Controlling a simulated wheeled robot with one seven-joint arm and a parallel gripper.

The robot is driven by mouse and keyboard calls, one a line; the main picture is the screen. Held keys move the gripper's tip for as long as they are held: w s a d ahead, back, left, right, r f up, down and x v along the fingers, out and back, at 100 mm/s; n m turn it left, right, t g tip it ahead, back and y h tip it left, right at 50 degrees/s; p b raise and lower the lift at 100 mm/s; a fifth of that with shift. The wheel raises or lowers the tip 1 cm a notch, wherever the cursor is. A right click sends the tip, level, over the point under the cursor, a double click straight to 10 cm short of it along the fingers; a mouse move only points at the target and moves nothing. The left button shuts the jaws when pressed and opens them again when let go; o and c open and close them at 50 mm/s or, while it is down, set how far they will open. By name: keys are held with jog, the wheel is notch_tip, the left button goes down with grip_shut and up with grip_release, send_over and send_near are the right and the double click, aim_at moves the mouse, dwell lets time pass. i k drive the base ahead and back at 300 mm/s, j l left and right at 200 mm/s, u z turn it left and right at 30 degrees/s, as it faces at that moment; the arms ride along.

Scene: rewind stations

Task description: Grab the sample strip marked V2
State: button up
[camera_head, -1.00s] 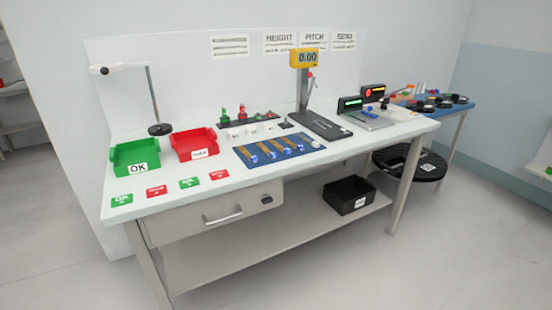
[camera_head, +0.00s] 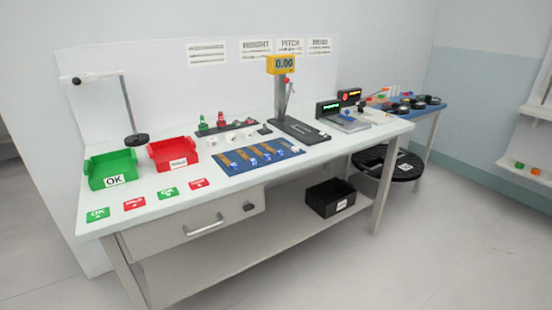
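A blue mat (camera_head: 229,168) lies on the white workbench, right of the red bin. It bears several narrow brown strips (camera_head: 246,157) with small blue-and-white pieces at their ends. The markings are too small to read, so I cannot tell which strip, if any, is V2. My gripper is not in view.
The white workbench (camera_head: 160,202) holds a green OK bin (camera_head: 109,170), a red bin (camera_head: 172,153), several red and green cards, and a yellow-headed gauge (camera_head: 283,65) reading 0.00. A black crate (camera_head: 329,197) sits on the lower shelf. A blue table (camera_head: 432,109) stands beyond. Grey floor is clear in front.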

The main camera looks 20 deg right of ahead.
aim_at(233, 167)
jog(key=i+j, duration=0.25)
jog(key=i, duration=0.2)
jog(key=i+j+z, duration=0.15)
jog(key=i, duration=0.3)
jog(key=i+j, duration=0.35)
jog(key=i+z, duration=0.15)
jog(key=z, duration=0.85)
